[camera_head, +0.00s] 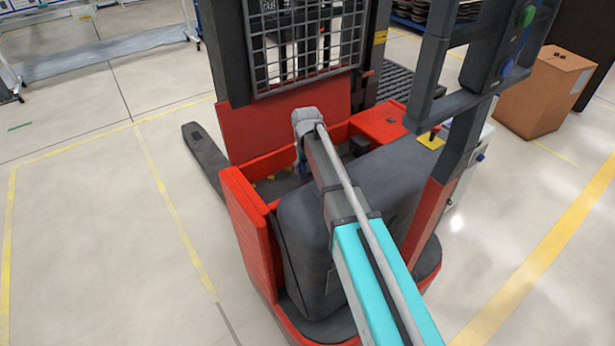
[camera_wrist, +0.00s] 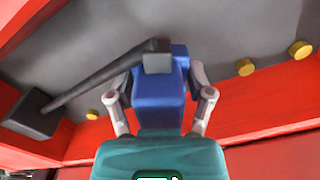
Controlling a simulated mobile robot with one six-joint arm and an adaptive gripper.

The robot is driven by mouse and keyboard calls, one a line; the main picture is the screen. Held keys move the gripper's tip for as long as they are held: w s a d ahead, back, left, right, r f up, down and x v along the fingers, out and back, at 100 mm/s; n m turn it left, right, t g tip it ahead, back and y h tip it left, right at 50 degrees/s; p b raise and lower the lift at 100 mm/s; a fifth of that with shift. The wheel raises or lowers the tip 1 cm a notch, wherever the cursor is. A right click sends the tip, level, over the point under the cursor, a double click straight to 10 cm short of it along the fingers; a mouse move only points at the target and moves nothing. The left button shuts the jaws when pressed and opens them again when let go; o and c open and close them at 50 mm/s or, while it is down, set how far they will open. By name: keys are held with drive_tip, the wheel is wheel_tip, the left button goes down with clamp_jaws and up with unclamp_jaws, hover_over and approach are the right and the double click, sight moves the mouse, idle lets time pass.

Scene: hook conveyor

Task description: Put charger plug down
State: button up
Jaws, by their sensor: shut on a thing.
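The charger plug appears to be the blue block (camera_wrist: 160,98) in the wrist view, with a dark grey piece at its far end. My gripper (camera_wrist: 163,84) is shut on it, one pale finger on each side. A black bar (camera_wrist: 98,76) runs from the grey piece down left to a dark block (camera_wrist: 33,114); I cannot tell if the bar is joined to the plug. In the head view my gripper (camera_head: 302,168) reaches into the red truck's recess, and only a small bit of blue shows there. Contact between plug and floor of the recess cannot be told.
The red forklift (camera_head: 253,235) surrounds my gripper with red walls. Its dark grey recess floor (camera_wrist: 225,35) has several yellow round knobs (camera_wrist: 246,67). A dark seat-like cover (camera_head: 305,255) stands close to my arm. A cardboard box (camera_head: 545,92) stands far right.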

drive_tip(key=shift+f+b, duration=1.5)
drive_tip(key=shift+f, duration=0.2)
drive_tip(key=shift+f+b, duration=0.6)
drive_tip(key=o, duration=1.3)
drive_tip(key=shift+r, duration=0.25)
wheel_tip(320, 180, up, 13)
drive_tip(key=p, duration=1.3)
drive_tip(key=shift+f, duration=0.1)
